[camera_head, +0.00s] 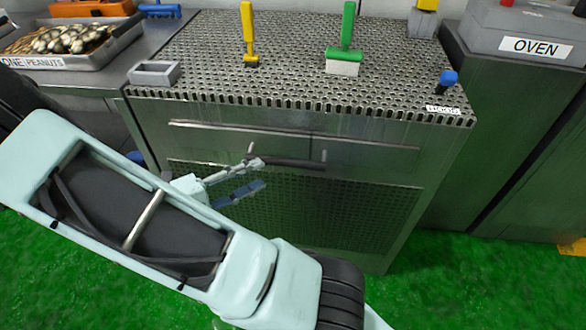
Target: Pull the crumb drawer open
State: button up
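The crumb drawer (370,160) is a plain metal front panel under the perforated top of the metal cabinet. It looks shut, roughly flush with the cabinet front. Its dark horizontal bar handle (290,163) stands out on short posts, with the left end partly behind my gripper. My gripper (253,175) is in front of the drawer, at the handle's left end. Its two fingers appear spread, the pale upper one at handle height and the darker blue one lower. The upper finger overlaps the handle in the picture. I cannot tell whether they touch.
Yellow (248,30) and green (345,45) handled tools and a small grey box (154,73) are on the perforated top (290,75). My arm covers the lower left. Green floor (440,290) shows right.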

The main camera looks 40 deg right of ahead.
aim_at(284, 165)
jog(key=d+b, duration=0.1)
jog(key=d, duration=0.2)
jog(key=d+f+b, duration=0.1)
jog(key=d, duration=0.4)
jog(key=shift+s+d+f+b, duration=0.15)
jog(key=shift+s+d+b, duration=0.15)
jog(key=shift+s+b, duration=0.1)
jog(key=shift+d, duration=0.7)
jog(key=shift+c, duration=0.6)
grip_shut()
